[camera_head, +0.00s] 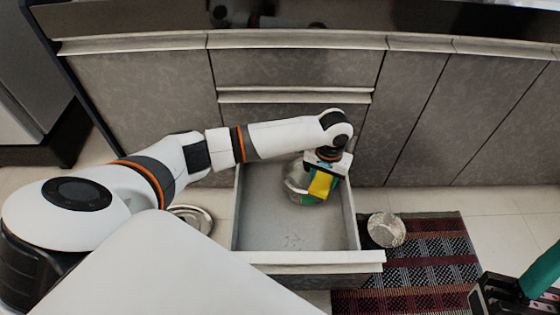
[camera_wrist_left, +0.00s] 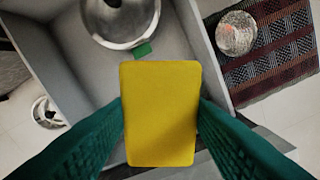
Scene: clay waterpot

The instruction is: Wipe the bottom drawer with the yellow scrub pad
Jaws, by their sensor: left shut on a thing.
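The bottom drawer (camera_head: 310,258) is pulled open below the counter. My left gripper (camera_head: 323,174) reaches over the back right of the drawer, shut on the yellow scrub pad (camera_head: 320,186). In the left wrist view the pad (camera_wrist_left: 160,115) sits between my two green fingers (camera_wrist_left: 160,125). The pad's height above the drawer floor is hard to tell. My right gripper (camera_head: 510,295) is at the bottom right corner, partly cut off; its opening is unclear.
A shiny metal bowl (camera_head: 296,184) is in the back of the drawer, partly behind the pad. A small green piece (camera_wrist_left: 143,50) shows beside it. A round pale thing (camera_head: 386,230) lies right of the drawer by the striped mat (camera_head: 430,250). A metal dish (camera_head: 193,218) is on the left floor.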

